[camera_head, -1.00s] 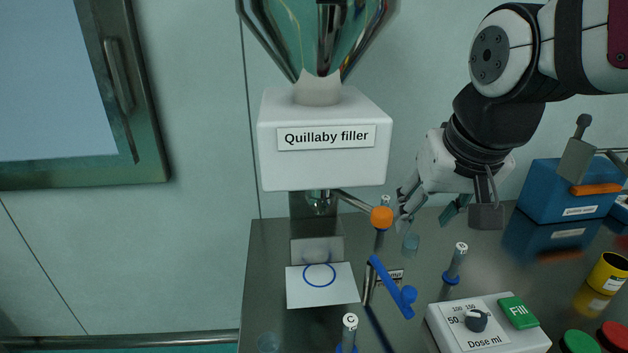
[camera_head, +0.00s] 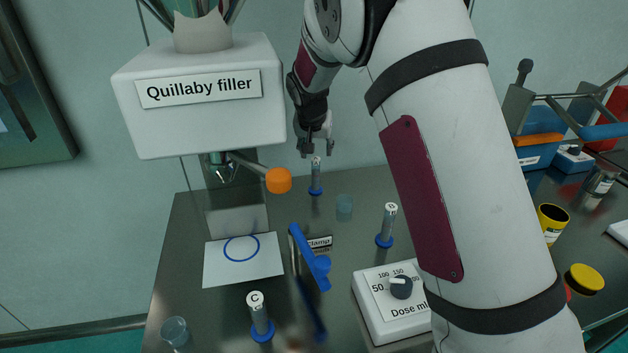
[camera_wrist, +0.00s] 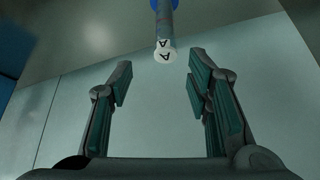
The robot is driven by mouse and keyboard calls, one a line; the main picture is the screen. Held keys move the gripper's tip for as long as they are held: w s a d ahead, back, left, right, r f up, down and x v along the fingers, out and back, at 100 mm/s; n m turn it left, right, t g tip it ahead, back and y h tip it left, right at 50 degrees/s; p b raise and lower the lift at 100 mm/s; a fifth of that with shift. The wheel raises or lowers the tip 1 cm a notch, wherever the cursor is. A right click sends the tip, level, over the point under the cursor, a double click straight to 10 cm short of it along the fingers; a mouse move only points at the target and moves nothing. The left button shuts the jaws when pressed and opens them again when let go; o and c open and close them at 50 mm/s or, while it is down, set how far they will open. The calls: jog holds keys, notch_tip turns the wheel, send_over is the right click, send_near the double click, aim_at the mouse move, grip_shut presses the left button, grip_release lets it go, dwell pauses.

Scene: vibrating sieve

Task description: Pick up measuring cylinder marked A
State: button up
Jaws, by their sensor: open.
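The measuring cylinder marked A (camera_wrist: 164,30) stands between and ahead of my open fingers in the wrist view, its lettered cap facing the camera. In the head view this cylinder (camera_head: 316,178) stands upright on its blue base at the back of the bench; its letter cannot be read there. My gripper (camera_head: 317,150) is above it, open and empty, pointing down. In the wrist view my gripper (camera_wrist: 158,85) has its two fingers spread wide, with no visible contact with the cylinder.
Cylinder B (camera_head: 387,226) and cylinder C (camera_head: 259,318) stand nearer on the bench. The Quillaby filler (camera_head: 205,105) with an orange knob (camera_head: 279,180) is left of my gripper. A blue clamp lever (camera_head: 310,257), a small glass beaker (camera_head: 344,204) and the dose box (camera_head: 372,312) stand nearby.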

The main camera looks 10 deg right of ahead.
aim_at(315, 160)
jog(key=x, duration=0.5)
jog(key=a+x, duration=0.1)
jog(key=x, duration=0.1)
jog(key=shift+d+f, duration=0.1)
jog(key=shift+f, duration=0.3)
grip_shut()
